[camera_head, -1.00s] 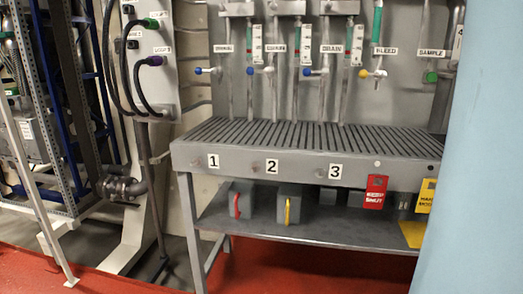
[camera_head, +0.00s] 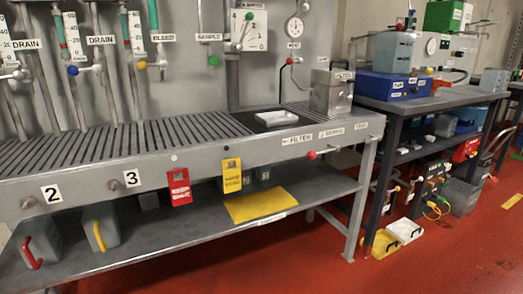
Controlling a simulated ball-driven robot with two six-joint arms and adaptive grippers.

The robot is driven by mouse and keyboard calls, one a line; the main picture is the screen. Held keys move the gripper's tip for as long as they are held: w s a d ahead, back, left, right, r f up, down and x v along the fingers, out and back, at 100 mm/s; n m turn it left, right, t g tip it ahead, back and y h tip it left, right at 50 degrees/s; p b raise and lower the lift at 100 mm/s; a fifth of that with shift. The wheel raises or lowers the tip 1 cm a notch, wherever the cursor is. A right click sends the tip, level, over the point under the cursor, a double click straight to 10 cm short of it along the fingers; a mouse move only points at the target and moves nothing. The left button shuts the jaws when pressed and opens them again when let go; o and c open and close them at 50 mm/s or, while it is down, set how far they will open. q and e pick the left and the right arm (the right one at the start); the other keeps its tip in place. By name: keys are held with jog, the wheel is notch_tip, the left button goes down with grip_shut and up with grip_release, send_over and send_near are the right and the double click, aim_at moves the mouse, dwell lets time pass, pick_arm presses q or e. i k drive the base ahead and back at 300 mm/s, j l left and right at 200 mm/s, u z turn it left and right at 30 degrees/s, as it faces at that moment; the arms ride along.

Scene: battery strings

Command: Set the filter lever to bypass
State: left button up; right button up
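The filter lever (camera_head: 313,155) is on the front edge of the grated bench, toward its right end. Its red knob points left and its rod runs roughly level to a pivot at the right. A label with a left arrow reading FILTER (camera_head: 297,139) is just above the knob. A second label with a down arrow (camera_head: 331,133), seemingly BYPASS, is to its right. Neither of my grippers shows in this view.
A metal FILTER box (camera_head: 332,92) and a white tray (camera_head: 269,118) stand on the bench (camera_head: 110,140) near the lever. Red (camera_head: 180,187) and yellow (camera_head: 232,176) tags hang on its front. A dark table (camera_head: 425,102) stands at right. Red floor in front is clear.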

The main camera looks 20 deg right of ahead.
aim_at(312, 155)
jog(key=z, duration=0.9)
